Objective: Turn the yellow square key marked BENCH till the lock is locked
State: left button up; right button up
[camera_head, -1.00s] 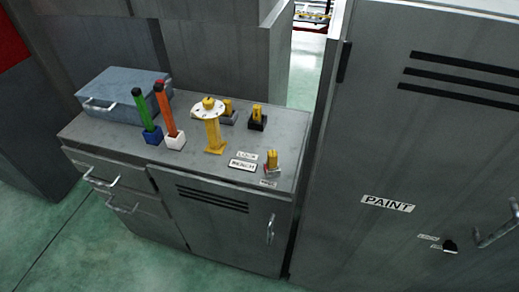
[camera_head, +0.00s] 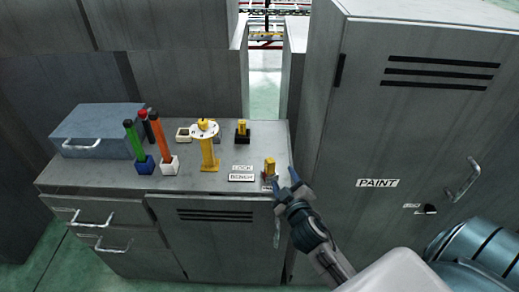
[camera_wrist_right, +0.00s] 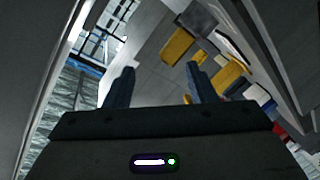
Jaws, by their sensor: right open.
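The yellow square key (camera_head: 269,168) stands upright at the front right corner of the grey bench top, beside the BENCH label (camera_head: 241,178). A small lettered plate (camera_head: 242,168) lies just behind that label. My right gripper (camera_head: 287,182) is open at the bench's right front edge, just right of the key and apart from it. In the right wrist view its two fingers (camera_wrist_right: 160,75) are spread with nothing between them. Yellow blocks (camera_wrist_right: 178,47) show beyond the fingers there; I cannot tell which is the key. My left gripper is not in view.
A yellow post with a white disc (camera_head: 208,150) and another yellow piece on a black base (camera_head: 242,130) stand behind. Green (camera_head: 133,140) and orange (camera_head: 160,137) handles and a blue-grey box (camera_head: 98,130) are left. The PAINT cabinet (camera_head: 400,120) rises close on the right.

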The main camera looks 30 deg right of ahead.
jog(key=w+a+r+n+t+y, duration=0.2)
jog(key=r+n+t, duration=0.1)
jog(key=r, duration=0.2)
jog(key=w+a+r+n+t+y, duration=0.2)
jog(key=r+n+y, duration=0.1)
jog(key=r+n, duration=0.15)
jog(key=w+a+r+n+g+y, duration=0.1)
jog(key=a+r+n+g+y, duration=0.2)
jog(key=a+r+n+y, duration=0.7)
jog(key=n+g+h, duration=1.1)
jog(key=g, duration=0.2)
send_near(271, 161)
jog(key=shift+g, duration=0.3)
jog(key=b+x, duration=0.8)
jog(key=shift+w+f, duration=0.1)
jog(key=shift+w, duration=0.15)
jog(key=shift+w+f+b, duration=0.15)
jog(key=shift+f+b, duration=0.15)
jog(key=shift+b, duration=0.15)
jog(key=shift+x, duration=1.1)
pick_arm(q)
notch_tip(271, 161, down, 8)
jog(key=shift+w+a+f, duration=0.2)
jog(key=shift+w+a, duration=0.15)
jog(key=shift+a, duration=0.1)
pick_arm(e)
jog(key=shift+d, duration=0.1)
